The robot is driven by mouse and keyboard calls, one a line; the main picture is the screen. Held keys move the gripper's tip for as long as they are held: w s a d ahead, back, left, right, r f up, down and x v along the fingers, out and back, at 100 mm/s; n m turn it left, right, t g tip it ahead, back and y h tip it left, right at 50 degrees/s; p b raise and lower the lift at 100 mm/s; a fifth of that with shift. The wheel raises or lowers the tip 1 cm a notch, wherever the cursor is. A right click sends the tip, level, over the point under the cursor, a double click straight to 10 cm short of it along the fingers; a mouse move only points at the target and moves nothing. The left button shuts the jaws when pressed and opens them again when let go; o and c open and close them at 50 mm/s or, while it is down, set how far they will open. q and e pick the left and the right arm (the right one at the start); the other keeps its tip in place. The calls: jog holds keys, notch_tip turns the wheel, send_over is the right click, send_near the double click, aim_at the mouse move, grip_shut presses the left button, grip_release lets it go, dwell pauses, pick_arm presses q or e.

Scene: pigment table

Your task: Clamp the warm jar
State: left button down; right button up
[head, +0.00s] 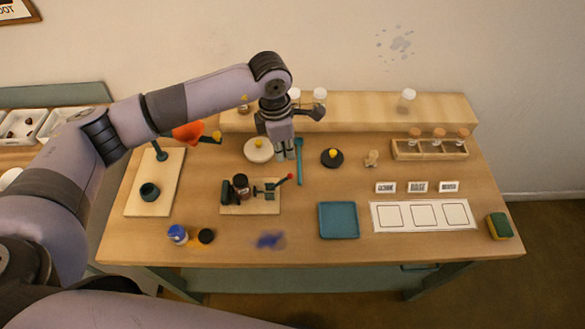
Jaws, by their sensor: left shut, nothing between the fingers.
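A small dark brown jar (240,187) stands upright on a wooden clamp board (234,209), left of the dark clamp (265,192). The clamp has a lever with a red knob (290,176) at its right end. I cannot tell whether the clamp touches the jar. No label shows that the jar is the warm one. My left gripper (289,156) is shut and empty. It points down behind and right of the clamp board, close to a teal stick-like tool (299,163). My right gripper is out of view.
A white disc (258,154) and a dark disc (332,160) flank the gripper. A blue jar (178,234) and a dark round piece (206,236) sit at the front left. A teal tray (325,234), a vial rack (401,154) and a white card (383,229) are to the right.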

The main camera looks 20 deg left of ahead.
aim_at(289, 175)
pick_arm(q)
jog(key=shift+s+d+f+b, duration=0.15)
jog(key=shift+f+b, duration=0.25)
jog(key=shift+f, duration=0.4)
jog(key=shift+d+f+b, duration=0.2)
jog(key=shift+f+b, duration=0.95)
jog(key=shift+f, duration=1.5)
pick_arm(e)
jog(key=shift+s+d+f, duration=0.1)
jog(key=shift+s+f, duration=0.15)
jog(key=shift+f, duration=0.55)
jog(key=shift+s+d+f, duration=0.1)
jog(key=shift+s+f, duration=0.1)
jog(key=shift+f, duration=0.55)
